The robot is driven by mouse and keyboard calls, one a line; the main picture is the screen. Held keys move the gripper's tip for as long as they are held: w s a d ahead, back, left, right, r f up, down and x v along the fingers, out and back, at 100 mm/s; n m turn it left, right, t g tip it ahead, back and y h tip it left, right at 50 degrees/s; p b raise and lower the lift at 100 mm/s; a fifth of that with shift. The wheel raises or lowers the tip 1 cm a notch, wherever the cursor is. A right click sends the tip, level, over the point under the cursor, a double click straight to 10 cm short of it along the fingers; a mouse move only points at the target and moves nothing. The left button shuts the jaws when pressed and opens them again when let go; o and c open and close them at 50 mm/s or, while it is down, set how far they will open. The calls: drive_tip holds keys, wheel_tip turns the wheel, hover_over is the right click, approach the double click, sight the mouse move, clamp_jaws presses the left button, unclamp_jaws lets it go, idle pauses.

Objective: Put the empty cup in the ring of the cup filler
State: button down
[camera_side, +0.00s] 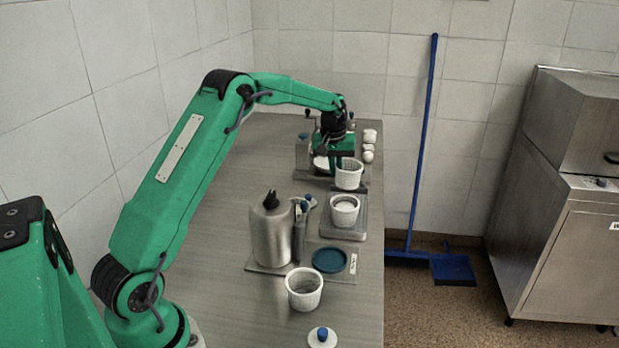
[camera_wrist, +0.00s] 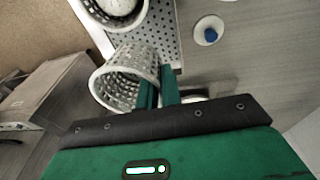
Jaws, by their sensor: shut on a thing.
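A white perforated cup (camera_side: 348,176) is in my gripper (camera_side: 337,160), over the far part of the bench; it looks empty. In the wrist view the cup (camera_wrist: 112,84) is tilted and the two green fingers (camera_wrist: 158,88) close on its side near the rim. The fingertips are partly hidden by the cup. A steel canister (camera_side: 271,235) with a black top stands mid-bench on a plate, beside a blue disc (camera_side: 330,260). I cannot tell which part is the filler's ring. Another empty-looking cup (camera_side: 304,290) stands at the near end.
A cup with white contents (camera_side: 344,207) stands on a grey tray (camera_side: 343,231) just nearer than my gripper. A white lid with a blue knob (camera_side: 322,339) lies at the near end. Small white items (camera_side: 369,138) stand at the far right edge. The left bench strip is clear.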

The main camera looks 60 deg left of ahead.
drive_tip(key=s+d+r, duration=0.1)
drive_tip(key=s+d, duration=1.3)
drive_tip(key=s, duration=0.3)
drive_tip(key=shift+s+d, duration=0.2)
drive_tip(key=shift+d, duration=0.1)
drive_tip(key=shift+f, duration=0.1)
